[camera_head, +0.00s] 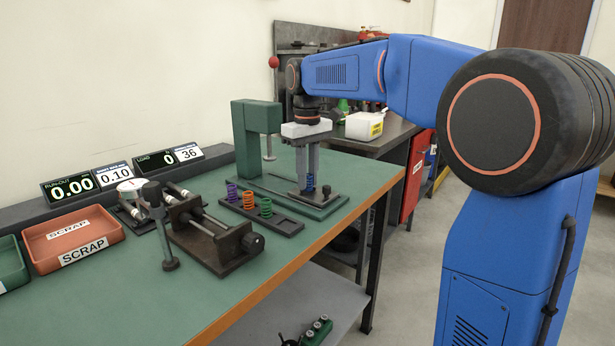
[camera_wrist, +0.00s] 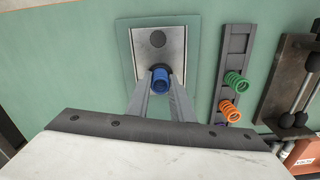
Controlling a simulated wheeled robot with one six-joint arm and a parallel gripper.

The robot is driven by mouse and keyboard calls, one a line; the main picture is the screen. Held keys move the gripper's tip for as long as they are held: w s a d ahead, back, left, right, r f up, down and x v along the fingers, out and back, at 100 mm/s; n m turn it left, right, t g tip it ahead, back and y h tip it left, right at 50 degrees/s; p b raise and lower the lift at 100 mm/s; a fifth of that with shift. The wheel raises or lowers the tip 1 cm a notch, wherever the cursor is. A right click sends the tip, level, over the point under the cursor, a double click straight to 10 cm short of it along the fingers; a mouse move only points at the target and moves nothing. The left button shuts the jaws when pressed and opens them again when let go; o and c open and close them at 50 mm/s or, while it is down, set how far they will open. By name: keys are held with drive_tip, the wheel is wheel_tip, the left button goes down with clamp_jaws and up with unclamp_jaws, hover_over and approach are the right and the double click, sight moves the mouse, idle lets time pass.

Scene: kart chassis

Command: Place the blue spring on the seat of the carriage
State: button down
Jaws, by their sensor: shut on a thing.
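The blue spring (camera_head: 310,181) is upright between the fingers of my gripper (camera_head: 308,188). In the wrist view the blue spring (camera_wrist: 161,79) sits at the tips of my gripper (camera_wrist: 160,86), which is shut on it. The carriage (camera_head: 328,198) is a flat metal plate on the green base of the press-like tester. In the wrist view the carriage (camera_wrist: 159,52) shows a dark round seat (camera_wrist: 157,68) just behind and under the spring. The spring partly hides the seat. I cannot tell whether its lower end touches the seat.
The green tester column (camera_head: 250,140) stands left of my gripper. A dark rack (camera_head: 284,225) holds purple (camera_head: 231,192), orange (camera_head: 249,200) and green (camera_head: 266,207) springs. A roller fixture (camera_head: 215,235), a red scrap bin (camera_head: 75,240) and digital displays (camera_head: 70,188) are farther left.

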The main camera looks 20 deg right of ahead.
sight(308, 175)
drive_tip(key=shift+f, duration=0.1)
drive_tip(key=c, duration=1.6)
unclamp_jaws()
drive_tip(key=shift+o, duration=0.2)
wheel_tip(308, 175, up, 12)
drive_tip(key=shift+s, duration=0.1)
drive_tip(key=s+d+f+m+t, duration=0.1)
drive_tip(key=s+d+f, duration=0.1)
drive_tip(key=s+f, duration=0.5)
drive_tip(key=s+d+f+m+t, duration=0.2)
drive_tip(key=s+d+f, duration=0.1)
drive_tip(key=s, duration=0.8)
drive_tip(key=s+d+f+m+t, duration=0.1)
drive_tip(key=s+d+f+m, duration=0.1)
drive_tip(key=s+f, duration=1.3)
wheel_tip(308, 175, down, 3)
drive_tip(key=shift+s+t, duration=0.2)
drive_tip(key=shift+t, duration=0.2)
